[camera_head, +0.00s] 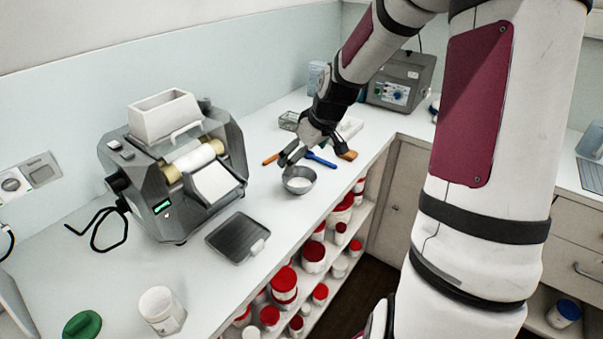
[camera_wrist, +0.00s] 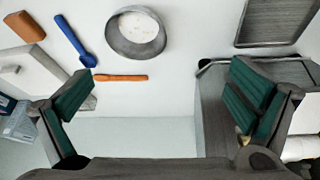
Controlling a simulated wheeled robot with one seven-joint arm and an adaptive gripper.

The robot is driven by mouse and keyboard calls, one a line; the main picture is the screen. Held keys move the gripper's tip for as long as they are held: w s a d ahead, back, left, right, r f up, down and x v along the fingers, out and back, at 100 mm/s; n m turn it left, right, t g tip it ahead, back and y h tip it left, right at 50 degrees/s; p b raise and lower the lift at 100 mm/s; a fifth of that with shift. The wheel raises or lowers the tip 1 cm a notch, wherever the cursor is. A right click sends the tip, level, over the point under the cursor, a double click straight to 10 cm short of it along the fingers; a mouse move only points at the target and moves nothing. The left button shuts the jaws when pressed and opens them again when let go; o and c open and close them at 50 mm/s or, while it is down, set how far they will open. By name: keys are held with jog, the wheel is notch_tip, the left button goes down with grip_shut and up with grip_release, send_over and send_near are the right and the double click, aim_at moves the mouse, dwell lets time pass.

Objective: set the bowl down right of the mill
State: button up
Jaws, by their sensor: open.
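The mill (camera_head: 175,165) is a grey machine with pale rollers and a white hopper, standing on the white counter. The bowl (camera_head: 299,180) is a small grey metal bowl with white contents, upright on the counter to the right of the mill. In the wrist view the bowl (camera_wrist: 136,33) lies at the top middle, apart from the fingers. My gripper (camera_wrist: 160,110) is open with its green-padded fingers wide apart and nothing between them. In the head view my gripper (camera_head: 295,155) is just behind and above the bowl; its fingertips are partly hard to make out.
A dark tray (camera_head: 237,238) lies in front of the mill. Blue (camera_head: 321,160) and orange (camera_head: 271,159) tools and a brown-orange block (camera_head: 348,155) lie behind the bowl. A white jar (camera_head: 161,310) stands at the front. The counter edge runs close right of the bowl.

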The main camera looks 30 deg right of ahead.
jog(key=s+a+r+h, duration=0.2)
jog(key=s+a+r, duration=1)
jog(key=a+r, duration=0.15)
jog(key=s+a+r+m, duration=0.1)
jog(key=s+a+r, duration=0.1)
jog(key=s, duration=0.4)
jog(key=s+a+r+m+y, duration=0.1)
jog(key=s+a+r, duration=0.1)
jog(key=s, duration=0.5)
jog(key=shift+a+r+t+y, duration=0.15)
jog(key=shift+a+t+y, duration=0.15)
jog(key=shift+a, duration=0.1)
